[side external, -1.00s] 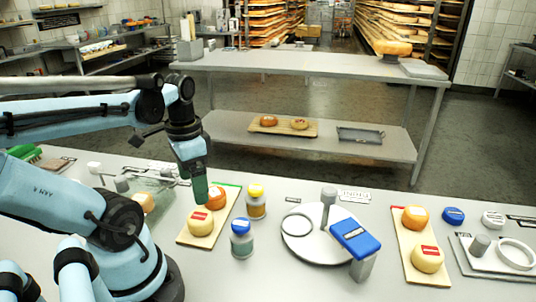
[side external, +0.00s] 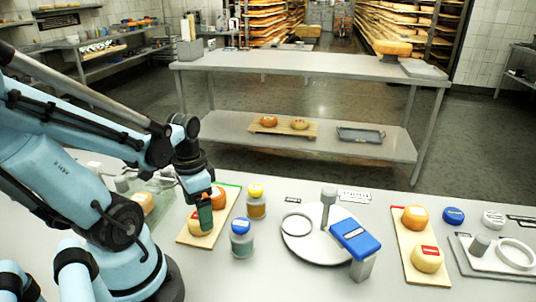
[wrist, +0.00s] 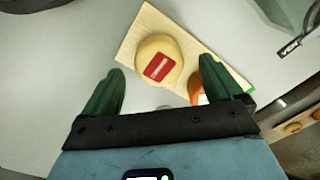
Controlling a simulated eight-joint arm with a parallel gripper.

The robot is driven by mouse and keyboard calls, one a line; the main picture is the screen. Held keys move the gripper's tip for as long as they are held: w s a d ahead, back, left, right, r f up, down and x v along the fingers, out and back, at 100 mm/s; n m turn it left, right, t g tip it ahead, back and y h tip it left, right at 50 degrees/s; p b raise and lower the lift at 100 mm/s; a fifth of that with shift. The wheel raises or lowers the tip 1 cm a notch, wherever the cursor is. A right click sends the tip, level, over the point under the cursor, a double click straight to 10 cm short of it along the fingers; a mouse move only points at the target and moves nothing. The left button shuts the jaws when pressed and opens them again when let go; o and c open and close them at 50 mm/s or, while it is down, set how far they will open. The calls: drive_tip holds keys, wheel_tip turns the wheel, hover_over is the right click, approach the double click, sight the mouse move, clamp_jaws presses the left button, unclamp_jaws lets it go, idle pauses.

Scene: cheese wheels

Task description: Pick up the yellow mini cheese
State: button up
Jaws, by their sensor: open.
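The yellow mini cheese (side external: 195,229) with a red label sits on the left wooden board (side external: 184,241). In the wrist view the yellow cheese (wrist: 172,49) lies ahead of and between the fingertips. My gripper (side external: 205,230) has green fingers and is low over the board; one finger hides part of the yellow cheese in the side view. In the wrist view my gripper (wrist: 161,66) is open and empty. An orange mini cheese (side external: 218,194) sits behind the yellow one; it shows beside the right finger in the wrist view (wrist: 196,92).
A yellow-capped jar (side external: 256,203) and a blue-capped jar (side external: 241,240) stand right of the board. A round platform (side external: 300,240) with a blue device (side external: 356,238) is further right. A second board (side external: 412,262) holds orange (side external: 415,217) and yellow (side external: 428,260) cheeses.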

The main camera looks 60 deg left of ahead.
drive_tip(key=shift+f, duration=1.45)
drive_tip(key=c, duration=1.2)
drive_tip(key=shift+r, duration=0.2)
